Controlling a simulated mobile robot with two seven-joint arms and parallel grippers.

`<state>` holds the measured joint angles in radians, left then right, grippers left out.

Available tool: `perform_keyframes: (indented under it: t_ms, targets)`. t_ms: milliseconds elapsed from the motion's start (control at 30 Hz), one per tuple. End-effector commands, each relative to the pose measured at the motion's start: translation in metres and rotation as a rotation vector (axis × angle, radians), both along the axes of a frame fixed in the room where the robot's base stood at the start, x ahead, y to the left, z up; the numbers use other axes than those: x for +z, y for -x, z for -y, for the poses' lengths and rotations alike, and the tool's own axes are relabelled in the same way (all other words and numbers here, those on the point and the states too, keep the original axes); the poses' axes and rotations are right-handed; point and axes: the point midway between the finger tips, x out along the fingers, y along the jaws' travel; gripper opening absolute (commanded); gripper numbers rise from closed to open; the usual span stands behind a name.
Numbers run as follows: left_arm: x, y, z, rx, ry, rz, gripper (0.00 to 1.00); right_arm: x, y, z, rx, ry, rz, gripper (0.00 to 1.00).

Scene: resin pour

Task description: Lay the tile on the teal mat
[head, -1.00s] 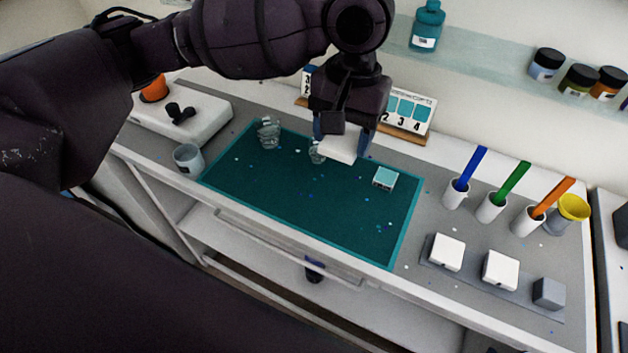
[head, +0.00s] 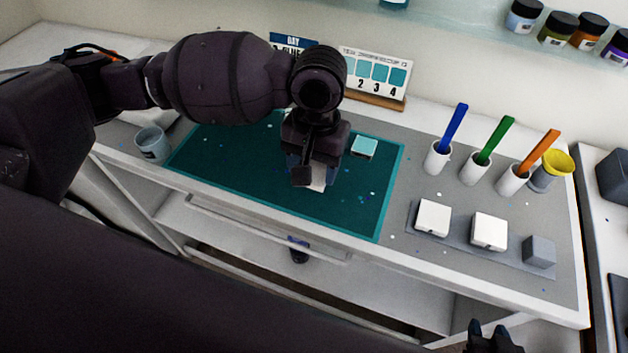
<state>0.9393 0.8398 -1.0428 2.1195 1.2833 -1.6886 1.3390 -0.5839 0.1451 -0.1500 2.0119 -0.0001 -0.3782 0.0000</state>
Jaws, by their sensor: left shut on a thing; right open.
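The teal mat (head: 235,165) lies flat on the grey worktop. My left gripper (head: 311,178) is shut on a white tile (head: 320,182), low over the middle of the mat. The gripper hides most of the tile, and I cannot tell whether it touches the mat. A small block with a light teal top (head: 364,146) sits on the mat to the right of the gripper. My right gripper (head: 489,335) shows only in part at the bottom edge, open and away from the mat.
A grey cup (head: 152,144) stands left of the mat. White holders with blue, green and orange sticks (head: 474,170) and a yellow funnel (head: 557,163) stand right. Two white blocks (head: 433,217) and a grey one (head: 539,252) sit in front. The mat's right part is mostly clear.

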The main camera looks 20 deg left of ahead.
Motion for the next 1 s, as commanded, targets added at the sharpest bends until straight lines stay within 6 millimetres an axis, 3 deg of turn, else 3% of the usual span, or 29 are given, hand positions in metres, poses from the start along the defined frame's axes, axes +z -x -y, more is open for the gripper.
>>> perform_keyframes:
  t_ms: [333,767,800,933,1000]
  targets:
    - [-0.052,0.001,0.000,0.000,-0.001,-0.006,0.31,-0.018,0.007,0.000,-0.001,-0.001,-0.027,0.43]
    - [-0.055,0.000,0.000,0.001,-0.001,-0.001,0.31,-0.008,0.002,-0.001,0.001,-0.001,-0.008,0.43]
    - [-0.055,0.000,0.000,0.000,0.000,0.000,0.65,-0.010,0.002,-0.001,0.001,-0.001,-0.010,0.43]
    - [-0.055,0.000,0.000,0.000,-0.001,-0.001,0.84,-0.012,0.003,-0.001,0.000,0.000,-0.014,0.43]
    - [-0.055,0.000,0.000,0.000,-0.001,-0.001,0.84,-0.013,0.004,-0.001,0.000,0.000,-0.017,0.43]
